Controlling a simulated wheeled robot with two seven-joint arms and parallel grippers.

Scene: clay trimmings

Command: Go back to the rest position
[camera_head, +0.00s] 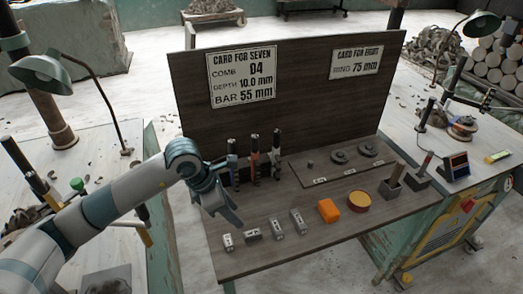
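My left arm reaches in from the left, and my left gripper (230,213) hangs over the left part of the dark workbench (262,256). It is left of the upright dark tools (254,158) and above the row of small grey metal blocks (278,228). Its fingers are small and seen from the side, so their opening is unclear. I see nothing held in it. My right gripper is not in view.
An orange block (328,210) and a round orange-rimmed tin (357,201) stand on the bench. A tall dark back panel (300,100) carries two cards. Side tables with lamps (42,72) stand left and right. The bench's front strip is clear.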

